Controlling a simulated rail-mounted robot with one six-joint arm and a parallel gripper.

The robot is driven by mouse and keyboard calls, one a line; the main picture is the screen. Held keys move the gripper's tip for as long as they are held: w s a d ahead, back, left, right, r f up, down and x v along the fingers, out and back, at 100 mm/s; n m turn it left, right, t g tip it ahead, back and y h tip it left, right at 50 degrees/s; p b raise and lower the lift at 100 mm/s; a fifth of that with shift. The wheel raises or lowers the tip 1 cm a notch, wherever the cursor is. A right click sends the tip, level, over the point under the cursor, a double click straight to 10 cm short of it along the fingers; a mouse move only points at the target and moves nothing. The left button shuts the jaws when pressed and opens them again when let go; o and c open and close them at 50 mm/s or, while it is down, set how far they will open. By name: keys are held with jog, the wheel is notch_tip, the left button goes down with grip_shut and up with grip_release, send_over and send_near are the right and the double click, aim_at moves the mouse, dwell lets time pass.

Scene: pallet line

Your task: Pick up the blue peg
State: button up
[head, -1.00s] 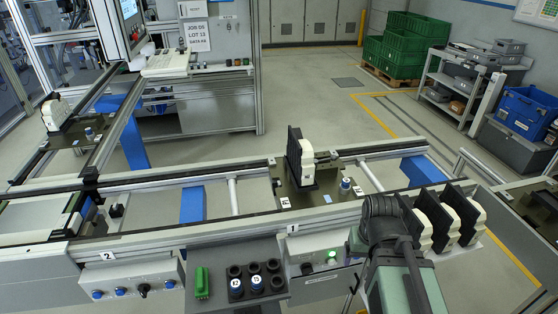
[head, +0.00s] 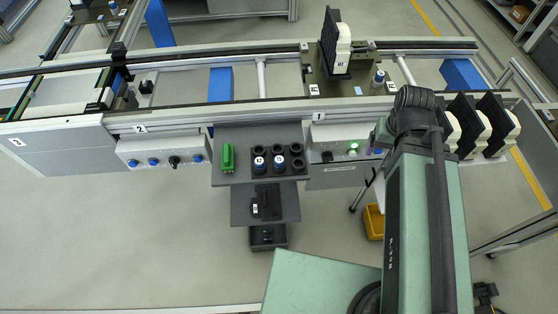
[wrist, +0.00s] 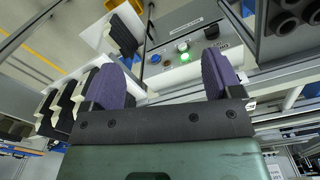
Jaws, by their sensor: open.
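Another small blue peg-like part (head: 379,78) with a grey top stands on the pallet (head: 316,76) beside the black and cream part. I cannot tell which one the task means. My gripper (wrist: 165,82) is open and empty in the wrist view, its purple fingers wide apart. It is hidden in the head view. Dark rack holes (wrist: 287,22) show at the wrist view's upper right.
A green block (head: 228,158) lies left of the pegs. A control box (head: 345,148) with a lit green button stands right of the rack. Several black and cream parts (head: 462,128) stand at the right. Rails run behind. Open floor lies in front.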

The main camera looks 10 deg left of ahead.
jog(key=shift+c, duration=0.2)
dwell(0.3)
jog(key=c, duration=0.7)
jog(key=shift+a, duration=0.1)
